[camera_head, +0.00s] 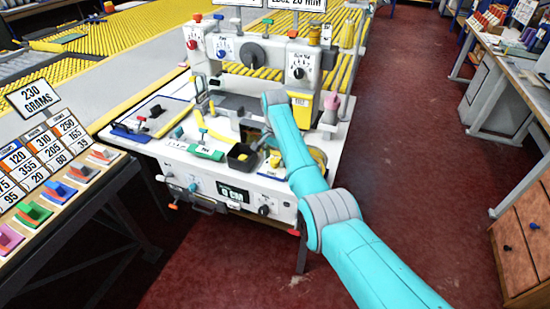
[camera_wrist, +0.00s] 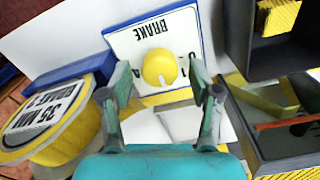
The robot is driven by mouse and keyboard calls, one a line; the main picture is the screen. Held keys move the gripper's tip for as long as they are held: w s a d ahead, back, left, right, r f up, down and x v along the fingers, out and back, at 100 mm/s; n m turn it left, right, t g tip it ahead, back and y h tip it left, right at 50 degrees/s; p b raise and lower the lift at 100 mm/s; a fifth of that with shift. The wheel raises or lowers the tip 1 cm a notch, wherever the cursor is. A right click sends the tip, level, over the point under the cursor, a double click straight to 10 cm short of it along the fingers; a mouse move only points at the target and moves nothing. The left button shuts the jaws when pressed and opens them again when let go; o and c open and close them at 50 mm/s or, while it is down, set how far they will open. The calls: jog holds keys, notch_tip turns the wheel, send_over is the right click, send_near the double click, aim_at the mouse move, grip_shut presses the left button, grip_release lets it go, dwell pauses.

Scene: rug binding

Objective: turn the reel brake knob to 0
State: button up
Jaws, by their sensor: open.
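The reel brake knob (camera_wrist: 158,66) is a round yellow knob on a white plate marked BRAKE (camera_wrist: 150,36), which appears upside down in the wrist view. A pale pointer mark on the knob points toward the bottom of the picture. Scale marks right of the knob are partly hidden by a finger, so I cannot tell the exact reading. My gripper (camera_wrist: 160,82) is open, with one finger on each side of the knob and gaps visible between. In the head view my arm covers the knob and most of the gripper.
A yellow reel labelled 35 MM (camera_wrist: 62,122) sits close left of my gripper. A dark open bin (camera_wrist: 285,55) stands at upper right. In the head view the white machine (camera_head: 180,160) carries other knobs and a display (camera_head: 232,192) reading 0 CM.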

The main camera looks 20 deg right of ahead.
jog(key=shift+c, duration=0.2)
jog(key=c, duration=1.1)
jog(key=shift+n, duration=0.4)
jog(key=n, duration=0.6)
jog(key=shift+n, duration=0.3)
jog(key=n, duration=0.6)
jog(key=shift+n, duration=0.4)
